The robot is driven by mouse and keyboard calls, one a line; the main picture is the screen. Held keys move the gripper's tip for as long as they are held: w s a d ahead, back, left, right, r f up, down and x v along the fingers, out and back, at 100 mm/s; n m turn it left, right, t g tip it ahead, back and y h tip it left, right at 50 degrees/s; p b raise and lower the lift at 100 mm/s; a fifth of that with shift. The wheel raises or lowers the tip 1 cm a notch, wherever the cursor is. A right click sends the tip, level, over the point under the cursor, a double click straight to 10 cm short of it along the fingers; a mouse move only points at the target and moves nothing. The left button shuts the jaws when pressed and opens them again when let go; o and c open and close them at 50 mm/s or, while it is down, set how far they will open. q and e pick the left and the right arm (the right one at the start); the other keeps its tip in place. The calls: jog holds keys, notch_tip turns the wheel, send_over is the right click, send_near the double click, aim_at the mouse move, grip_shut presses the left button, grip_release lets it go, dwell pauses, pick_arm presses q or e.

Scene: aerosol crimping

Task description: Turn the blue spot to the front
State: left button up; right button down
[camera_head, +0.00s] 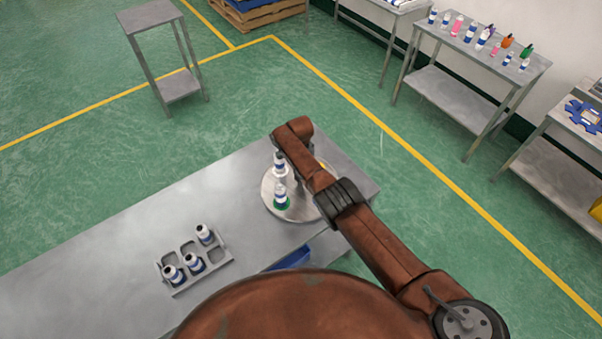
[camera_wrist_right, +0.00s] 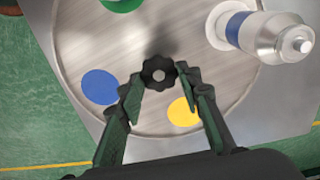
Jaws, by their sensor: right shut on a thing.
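A round metal turntable (camera_head: 270,209) lies on the right end of the steel table. In the right wrist view, the blue spot (camera_wrist_right: 100,86) is at the disc's lower left, the yellow spot (camera_wrist_right: 183,112) at the lower right, a white spot (camera_wrist_right: 217,27) at the upper right and the green spot (camera_wrist_right: 122,4) at the top edge. A can (camera_wrist_right: 275,36) stands on the white spot; another can (camera_head: 281,195) stands on the green spot. My right gripper (camera_wrist_right: 160,84) is shut on the dark lobed knob (camera_wrist_right: 158,70) at the disc's middle. The blue spot is hidden in the head view.
A grey rack (camera_head: 217,262) with several cans stands on the table left of the turntable. A blue bin (camera_head: 290,259) is at the table's front edge. Side tables with bottles (camera_head: 470,30) stand at the back right. The table's left part (camera_head: 90,260) is clear.

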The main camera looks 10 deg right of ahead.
jog(key=shift+s+f+m, duration=0.1)
jog(key=shift+m, duration=1.3)
jog(key=c, duration=1.4)
grip_release()
jog(key=shift+a+r, duration=0.2)
jog(key=shift+r, duration=0.45)
jog(key=r, duration=1.1)
jog(key=shift+d, duration=0.2)
jog(key=shift+f, duration=0.1)
